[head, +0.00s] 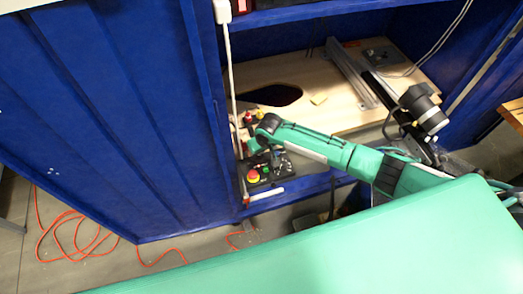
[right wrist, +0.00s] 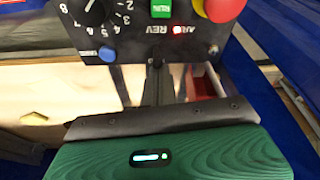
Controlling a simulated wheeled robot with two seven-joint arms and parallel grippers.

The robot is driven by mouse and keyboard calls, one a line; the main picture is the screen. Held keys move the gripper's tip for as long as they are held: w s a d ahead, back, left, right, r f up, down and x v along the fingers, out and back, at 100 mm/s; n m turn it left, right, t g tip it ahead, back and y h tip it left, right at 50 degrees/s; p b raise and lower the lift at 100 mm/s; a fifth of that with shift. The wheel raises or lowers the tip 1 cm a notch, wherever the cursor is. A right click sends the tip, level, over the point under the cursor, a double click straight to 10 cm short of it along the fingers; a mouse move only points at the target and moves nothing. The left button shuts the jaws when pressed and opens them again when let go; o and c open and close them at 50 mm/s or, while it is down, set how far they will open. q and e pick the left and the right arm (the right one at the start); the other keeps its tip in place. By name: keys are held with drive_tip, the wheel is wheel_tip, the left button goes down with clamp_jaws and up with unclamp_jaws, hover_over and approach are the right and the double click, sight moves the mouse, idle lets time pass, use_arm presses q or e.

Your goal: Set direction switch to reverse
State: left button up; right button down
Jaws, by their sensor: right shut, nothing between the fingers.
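The dark control panel (right wrist: 135,48) fills the top of the right wrist view, with REV lettering near its lower edge. A small red light (right wrist: 177,29) glows beside the lettering. A direction switch lever cannot be made out; the fingers or the frame edge may hide it. My right gripper (right wrist: 155,72) is shut and empty, with its fingertips at the panel's lower edge near the lettering. I cannot tell whether they touch it. In the head view the panel (head: 262,186) sits at the bench's front left, with my right gripper (head: 277,160) over it. My left gripper is not in view.
The panel also carries a numbered dial (right wrist: 96,12), a green button (right wrist: 160,9), a blue button (right wrist: 107,54) and a red emergency stop (right wrist: 222,8). A wooden board (head: 340,110) lies behind, inside the blue cabinet (head: 120,110). An orange cable (head: 85,250) lies on the floor.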

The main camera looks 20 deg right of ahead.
drive_tip(key=shift+s+r+t+p, duration=0.1)
drive_tip(key=shift+s+t+p, duration=0.45)
drive_tip(key=shift+t, duration=0.25)
drive_tip(key=shift+w+t, duration=0.15)
drive_tip(key=shift+t, duration=0.15)
drive_tip(key=shift+r+p, duration=0.8)
